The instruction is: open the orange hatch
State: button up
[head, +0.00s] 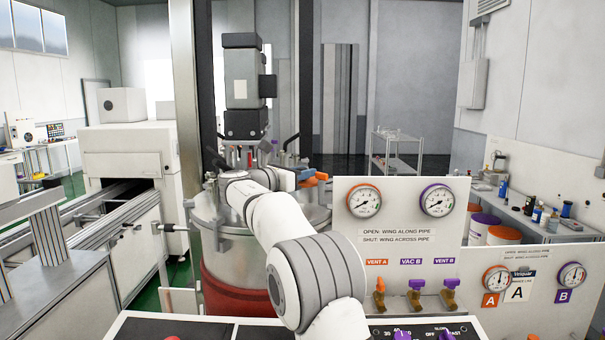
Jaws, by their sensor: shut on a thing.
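The orange hatch (314,182) shows only as a small orange part on the lid of the steel vessel (212,212), left of the gauge panel. My white arm reaches up from the bottom of the head view and covers much of the lid. My gripper (304,175) is at the orange part, shut on it. The fingertips are small and partly hidden, so the exact hold is hard to see. How far the hatch is raised cannot be told.
A mixer motor (243,80) stands above the vessel. A panel with gauges (400,215) and orange and purple valves stands close on the right. A conveyor (110,215) runs on the left. A cluttered bench (535,205) lines the right wall.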

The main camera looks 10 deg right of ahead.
grip_shut()
jog(key=shift+a+r+p, duration=0.2)
jog(key=shift+p, duration=0.1)
